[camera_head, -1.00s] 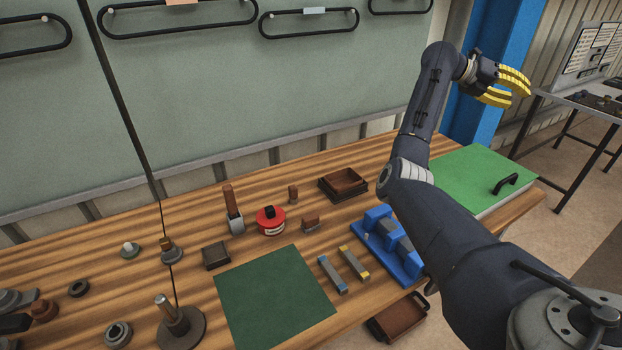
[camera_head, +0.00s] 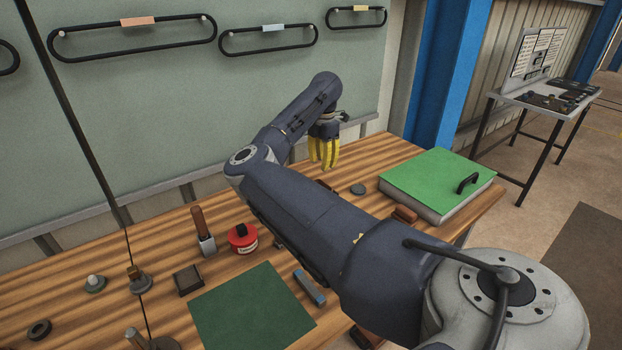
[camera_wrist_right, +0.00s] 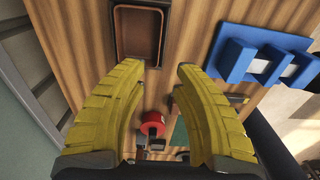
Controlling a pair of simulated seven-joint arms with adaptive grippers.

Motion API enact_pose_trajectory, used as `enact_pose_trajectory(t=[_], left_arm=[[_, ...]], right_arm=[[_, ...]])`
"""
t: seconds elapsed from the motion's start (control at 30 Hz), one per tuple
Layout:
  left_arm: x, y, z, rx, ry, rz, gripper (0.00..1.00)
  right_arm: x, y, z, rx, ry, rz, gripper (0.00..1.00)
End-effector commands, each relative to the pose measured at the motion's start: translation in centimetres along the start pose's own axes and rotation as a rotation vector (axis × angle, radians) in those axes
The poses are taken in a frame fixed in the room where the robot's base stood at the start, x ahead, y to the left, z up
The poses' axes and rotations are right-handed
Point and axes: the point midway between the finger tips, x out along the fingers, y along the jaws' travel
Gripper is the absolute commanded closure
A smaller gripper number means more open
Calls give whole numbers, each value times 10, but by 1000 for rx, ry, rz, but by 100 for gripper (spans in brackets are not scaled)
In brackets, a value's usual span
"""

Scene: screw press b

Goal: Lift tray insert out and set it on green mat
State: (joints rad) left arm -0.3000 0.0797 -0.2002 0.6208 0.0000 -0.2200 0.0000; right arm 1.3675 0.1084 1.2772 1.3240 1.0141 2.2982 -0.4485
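The brown tray insert (camera_wrist_right: 140,34) shows in the right wrist view at the top, sitting inside a dark-edged tray on the wooden bench. In the head view my right arm hides nearly all of it. My right gripper (camera_head: 325,165) has yellow fingers pointing down over the bench's back part. In the right wrist view the right gripper (camera_wrist_right: 163,67) is open, with nothing between its fingers, and the tray lies just beyond the fingertips. The dark green mat (camera_head: 252,308) lies flat and bare at the bench's front. My left gripper is not in view.
A red round tin (camera_head: 242,238) and a wooden-handled tool (camera_head: 203,232) stand behind the mat. A blue-ended bar (camera_head: 310,287) lies right of it. A green-topped box (camera_head: 438,185) stands at the right end.

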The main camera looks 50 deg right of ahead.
Motion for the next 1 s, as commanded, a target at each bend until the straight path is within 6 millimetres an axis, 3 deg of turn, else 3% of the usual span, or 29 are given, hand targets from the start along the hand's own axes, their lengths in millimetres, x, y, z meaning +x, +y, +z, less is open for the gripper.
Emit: enact_pose_trajectory(t=[0.2, 0.4, 0.77, 1.0], left_arm=[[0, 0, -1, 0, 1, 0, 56], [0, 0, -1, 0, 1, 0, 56], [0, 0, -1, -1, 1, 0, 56], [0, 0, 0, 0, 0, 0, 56]], right_arm=[[42, -1, 1, -1, -3, -4, 71], [71, -1, 1, -1, -3, -3, 71], [91, 0, 1, -1, -3, -1, 71], [119, -1, -2, -2, -4, -3, 71]])
